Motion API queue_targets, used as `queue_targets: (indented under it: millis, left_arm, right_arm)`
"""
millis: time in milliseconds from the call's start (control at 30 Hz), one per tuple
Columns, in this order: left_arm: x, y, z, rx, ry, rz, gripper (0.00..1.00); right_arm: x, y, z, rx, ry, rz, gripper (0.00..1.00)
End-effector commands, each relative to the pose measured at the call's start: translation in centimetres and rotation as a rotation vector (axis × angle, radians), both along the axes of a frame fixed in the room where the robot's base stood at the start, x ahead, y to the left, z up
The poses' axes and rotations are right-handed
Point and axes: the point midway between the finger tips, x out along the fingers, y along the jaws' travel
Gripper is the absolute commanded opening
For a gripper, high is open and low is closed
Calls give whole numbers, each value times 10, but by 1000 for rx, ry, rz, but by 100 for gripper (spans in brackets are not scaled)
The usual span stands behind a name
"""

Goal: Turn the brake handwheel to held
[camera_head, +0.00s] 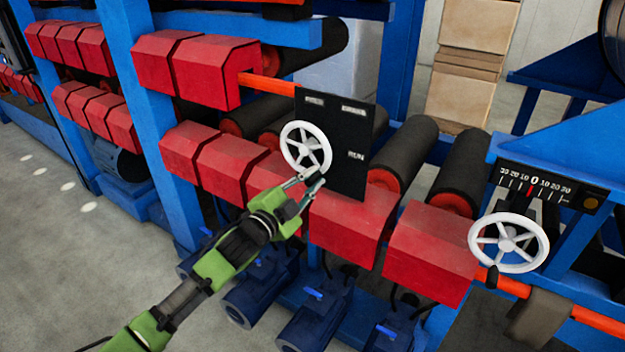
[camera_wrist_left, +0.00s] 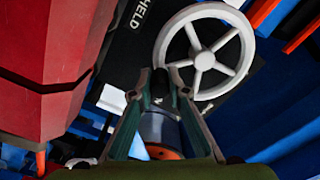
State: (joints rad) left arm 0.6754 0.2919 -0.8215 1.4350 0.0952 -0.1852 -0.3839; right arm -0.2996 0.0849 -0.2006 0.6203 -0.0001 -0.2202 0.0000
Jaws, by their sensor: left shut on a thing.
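The brake handwheel (camera_head: 289,147) is white and spoked, in front of a black panel (camera_head: 345,130) lettered RUN at its right; its upper labels are too small to read. In the left wrist view the handwheel (camera_wrist_left: 204,61) shows large, and the panel (camera_wrist_left: 122,45) reads HELD at upper left. My left gripper (camera_head: 313,181) is at the wheel's lower right rim. In the wrist view its fingers (camera_wrist_left: 163,88) close on a small dark knob at the rim, mostly hidden between the fingertips. No pointer on the panel is clear. My right gripper is out of view.
A second white handwheel (camera_head: 507,243) stands at the right below a black scale (camera_head: 545,187) with a red mark. Red housings (camera_head: 225,165) and dark rollers (camera_head: 408,150) surround the brake wheel closely. Open grey floor (camera_head: 60,250) lies at the left.

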Motion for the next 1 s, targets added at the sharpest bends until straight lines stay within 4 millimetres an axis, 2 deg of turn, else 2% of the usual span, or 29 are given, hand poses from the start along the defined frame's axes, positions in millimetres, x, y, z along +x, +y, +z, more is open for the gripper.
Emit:
queue_targets:
  millis: [233, 600, 1000]
  left_arm:
    - [6, 8, -13, 193, -136, 1, 0]
    - [17, 24, -21, 454, -326, 0, 0]
    - [24, 34, -22, 617, -444, -1, 0]
  right_arm:
    - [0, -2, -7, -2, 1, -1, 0]
    - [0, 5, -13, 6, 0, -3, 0]
    - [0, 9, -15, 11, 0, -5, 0]
